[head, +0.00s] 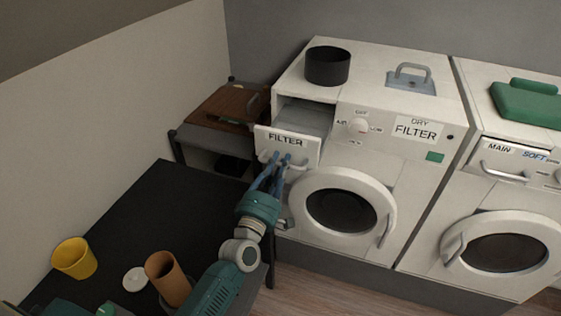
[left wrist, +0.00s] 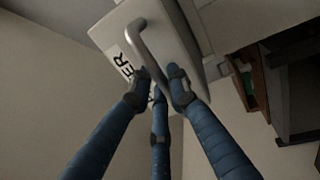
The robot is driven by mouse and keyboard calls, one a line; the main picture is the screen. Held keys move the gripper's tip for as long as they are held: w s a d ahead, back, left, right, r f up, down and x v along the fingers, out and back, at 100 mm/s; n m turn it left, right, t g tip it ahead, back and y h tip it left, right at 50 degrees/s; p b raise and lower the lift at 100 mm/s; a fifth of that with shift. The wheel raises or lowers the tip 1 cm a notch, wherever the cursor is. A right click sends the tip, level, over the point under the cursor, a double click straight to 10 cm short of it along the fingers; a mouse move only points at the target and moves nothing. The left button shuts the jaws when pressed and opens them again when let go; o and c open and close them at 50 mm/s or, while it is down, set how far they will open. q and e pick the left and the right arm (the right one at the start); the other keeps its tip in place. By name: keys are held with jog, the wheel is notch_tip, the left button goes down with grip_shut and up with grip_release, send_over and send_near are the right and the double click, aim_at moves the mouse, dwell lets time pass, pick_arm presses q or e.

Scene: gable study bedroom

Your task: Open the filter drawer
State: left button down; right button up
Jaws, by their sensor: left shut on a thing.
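The filter drawer (head: 269,137), with a white front labelled FILTER, stands pulled out of the dryer's (head: 385,160) upper left. Its inside shows behind the front. My left gripper (head: 278,161), with blue fingers, is at the drawer front, shut on the grey bar handle (head: 301,163). In the left wrist view the fingers (left wrist: 157,82) close around the handle (left wrist: 148,47), beside the partly covered label on the drawer front (left wrist: 172,38). The fingers hide part of the handle. My right gripper is not in view.
A second washer with a MAIN drawer (head: 504,160) stands on the right. A black pot (head: 328,67) stands on the dryer. A dark table (head: 140,225) at lower left holds a yellow cup (head: 75,258) and a brown cylinder (head: 168,279). A side shelf (head: 205,138) stands left of the dryer.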

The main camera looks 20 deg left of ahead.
pick_arm(q)
jog(key=shift+s+f, duration=0.1)
jog(key=shift+f, duration=0.05)
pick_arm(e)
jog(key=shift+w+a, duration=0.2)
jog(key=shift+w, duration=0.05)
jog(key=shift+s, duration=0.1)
pick_arm(q)
jog(key=c, duration=1.8)
grip_release()
jog(key=shift+c, duration=0.2)
jog(key=shift+o, duration=0.6)
jog(key=s+f, duration=0.2)
jog(key=s, duration=0.9)
jog(key=shift+s+a, duration=0.15)
jog(key=shift+s, duration=0.25)
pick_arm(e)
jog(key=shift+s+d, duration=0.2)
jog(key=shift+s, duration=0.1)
pick_arm(q)
jog(key=shift+f, duration=0.15)
